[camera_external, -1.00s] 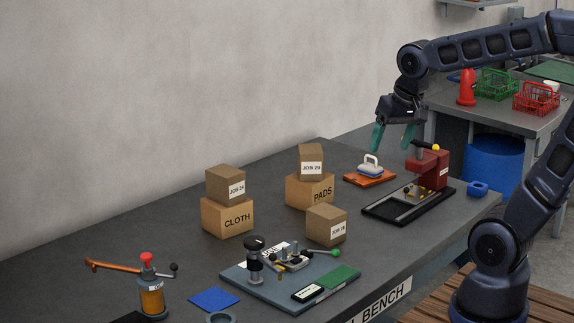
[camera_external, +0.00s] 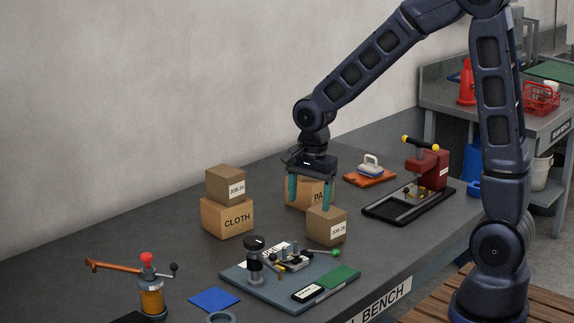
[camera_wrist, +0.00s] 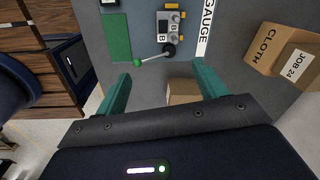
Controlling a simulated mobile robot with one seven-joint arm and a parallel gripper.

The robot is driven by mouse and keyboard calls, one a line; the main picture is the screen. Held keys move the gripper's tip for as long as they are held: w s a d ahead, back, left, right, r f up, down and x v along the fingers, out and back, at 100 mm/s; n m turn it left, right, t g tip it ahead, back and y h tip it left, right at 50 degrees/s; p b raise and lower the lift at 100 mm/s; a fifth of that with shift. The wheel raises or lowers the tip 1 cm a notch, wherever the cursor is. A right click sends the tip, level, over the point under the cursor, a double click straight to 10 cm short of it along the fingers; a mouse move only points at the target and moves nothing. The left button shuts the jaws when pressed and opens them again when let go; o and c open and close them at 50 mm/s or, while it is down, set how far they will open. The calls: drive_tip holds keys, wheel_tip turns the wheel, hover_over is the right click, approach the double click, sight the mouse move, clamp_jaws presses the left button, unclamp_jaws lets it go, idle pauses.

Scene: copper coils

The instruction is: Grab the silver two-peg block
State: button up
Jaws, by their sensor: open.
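The silver block (camera_external: 292,258) sits on the blue-grey gauge board (camera_external: 235,277), among small brass-coloured parts and beside a lever with a green ball. In the wrist view the silver block (camera_wrist: 168,32) lies ahead of the fingers; its two pegs are too small to make out surely. My gripper (camera_external: 310,204) is open and empty, pointing down above the bench, behind and above the board. In the wrist view my teal fingers (camera_wrist: 163,88) stand wide apart, and part of a cardboard box (camera_wrist: 182,92) shows between them.
The JOB 26 box (camera_external: 326,228) stands just under my gripper. The PADS box (camera_external: 300,193) is partly hidden behind it. The CLOTH box (camera_external: 226,217) with a smaller box (camera_external: 225,184) on top stands left. A black upright post (camera_external: 254,262) rises on the board's left.

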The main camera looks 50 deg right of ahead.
sight(294, 260)
drive_tip(key=shift+w+a+f+m+g, duration=0.1)
drive_tip(key=shift+w+a+f+m, duration=0.35)
drive_tip(key=shift+f, duration=2.25)
drive_tip(key=shift+w+a+f+m+g, duration=0.1)
drive_tip(key=shift+w+a+f+m, duration=0.3)
drive_tip(key=shift+f, duration=2.35)
drive_tip(key=shift+w+a+f+m+g, duration=0.1)
drive_tip(key=shift+w+a+f+m, duration=0.35)
drive_tip(key=shift+f, duration=2.25)
drive_tip(key=shift+d, duration=0.1)
drive_tip(key=c, duration=1.4)
